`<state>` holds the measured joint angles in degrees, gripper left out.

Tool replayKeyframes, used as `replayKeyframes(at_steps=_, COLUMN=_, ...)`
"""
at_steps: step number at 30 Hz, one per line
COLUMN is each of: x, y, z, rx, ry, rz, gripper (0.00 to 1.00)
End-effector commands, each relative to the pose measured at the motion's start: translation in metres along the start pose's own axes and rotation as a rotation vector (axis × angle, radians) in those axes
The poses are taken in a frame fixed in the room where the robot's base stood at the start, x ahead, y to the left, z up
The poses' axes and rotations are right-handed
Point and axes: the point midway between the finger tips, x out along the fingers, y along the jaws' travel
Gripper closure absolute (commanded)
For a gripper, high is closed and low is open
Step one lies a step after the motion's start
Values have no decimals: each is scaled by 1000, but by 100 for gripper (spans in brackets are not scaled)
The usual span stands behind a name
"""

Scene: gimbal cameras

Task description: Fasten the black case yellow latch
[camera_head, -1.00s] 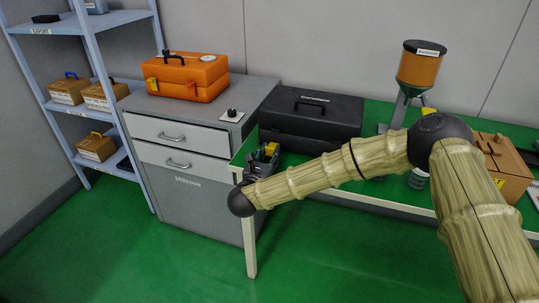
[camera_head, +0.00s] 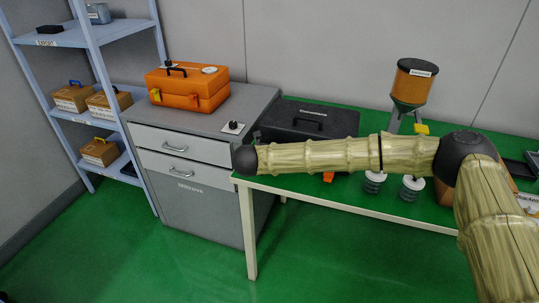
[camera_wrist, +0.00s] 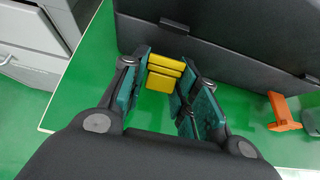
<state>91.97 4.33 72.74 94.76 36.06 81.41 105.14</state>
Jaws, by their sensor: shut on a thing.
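The black case (camera_head: 312,117) stands on the green table, with a handle on its lid. My arm covers its front in the head view. In the wrist view the dark front wall of the case (camera_wrist: 235,45) runs across the top. The yellow latch (camera_wrist: 165,64) is at that wall, in several stepped yellow pieces. My gripper (camera_wrist: 168,84) is in front of the wall, with its teal-padded fingers on both sides of the latch, shut on it. The fingers hide part of the latch. My gripper is hidden behind my arm in the head view.
An orange clip-like piece (camera_wrist: 283,112) lies right of my gripper. A grey drawer cabinet (camera_head: 188,150) with an orange case (camera_head: 188,88) on top stands left. A hopper (camera_head: 414,82) stands right of the black case. Bare green table (camera_wrist: 85,85) shows left of the gripper.

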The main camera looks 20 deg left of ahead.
Motion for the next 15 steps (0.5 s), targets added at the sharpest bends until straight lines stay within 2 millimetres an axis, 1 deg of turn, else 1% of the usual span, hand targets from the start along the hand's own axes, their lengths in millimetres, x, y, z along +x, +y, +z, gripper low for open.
replayKeyframes(at_steps=1, x=-4, y=0, z=10, rx=4, ry=45, rz=-1, gripper=94)
replayKeyframes(at_steps=9, x=-3, y=0, z=20, rx=3, ry=258, rz=-2, gripper=94)
replayKeyframes(at_steps=15, x=-1, y=0, z=25, rx=3, ry=365, rz=-2, gripper=94)
